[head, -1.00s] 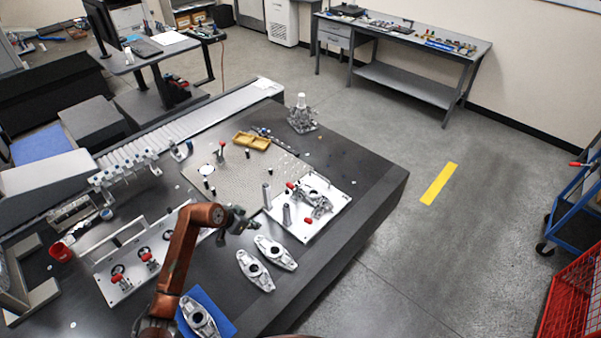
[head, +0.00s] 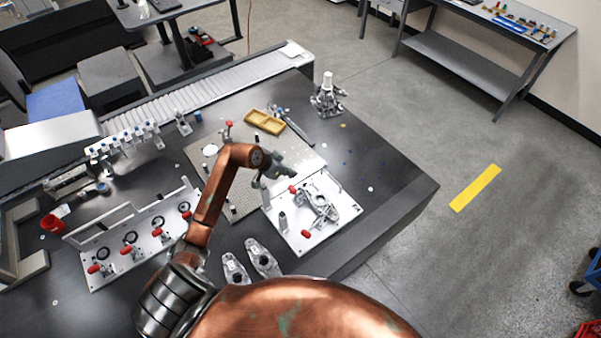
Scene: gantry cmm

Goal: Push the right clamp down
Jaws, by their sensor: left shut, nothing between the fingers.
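The white fixture plate (head: 341,197) at the table's right part carries a grey metal casting (head: 318,207). Two red clamp handle tips show on this plate: one far-side red tip (head: 293,189) and one near-side red tip (head: 306,233). I cannot tell for sure which belongs to the right clamp, or how far down either lever is. My left gripper (head: 289,174) is shut and empty, just beyond the far-side red tip, over the far edge of the plate. Contact with the tip cannot be made out. My right gripper is not in view.
A white panel with several red-handled clamps (head: 128,240) stands at left. Two loose castings (head: 262,258) lie at the front. A yellow tray (head: 265,121) and a grey metal part on a stand (head: 327,100) are at the back.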

